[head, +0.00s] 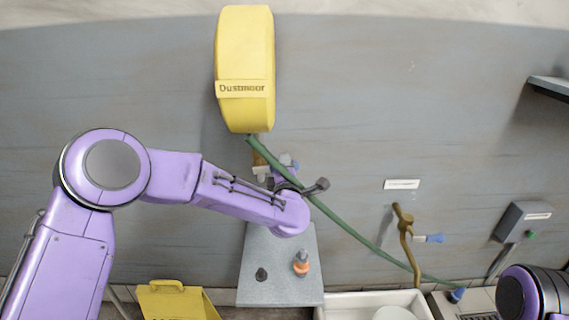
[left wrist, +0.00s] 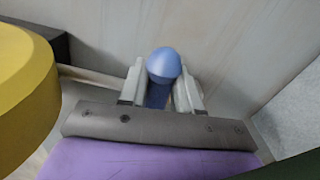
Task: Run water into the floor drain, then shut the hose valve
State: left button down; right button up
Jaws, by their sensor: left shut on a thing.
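My left gripper (head: 280,172) reaches up to the wall under the yellow hose reel (head: 245,70), partly hidden by my wrist. In the left wrist view its two fingers (left wrist: 160,92) are shut on a blue handle (left wrist: 164,64), which I take to be the hose valve's. A brass fitting (head: 259,158) shows just below the reel. The green hose (head: 345,225) runs from the reel down to the right and ends in a blue nozzle (head: 456,295). The nozzle lies beside the dark floor drain grate (head: 484,317), cut by the picture's edge. No water is clearly visible. My right gripper is out of view.
A brass tap (head: 404,222) with a blue handle (head: 430,238) is on the wall at right, above a white basin (head: 335,306). A grey board (head: 260,290) with small fittings and a yellow floor sign (head: 175,300) stand below. A grey box (head: 522,220) is at right.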

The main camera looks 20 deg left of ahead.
pick_arm(q)
jog(key=shift+f+m, duration=0.5)
jog(key=shift+m, duration=0.3)
jog(key=shift+d, duration=0.1)
jog(key=c, duration=0.9)
grip_release()
jog(key=b+v, duration=0.2)
jog(key=v, duration=0.8)
jog(key=shift+s, duration=0.25)
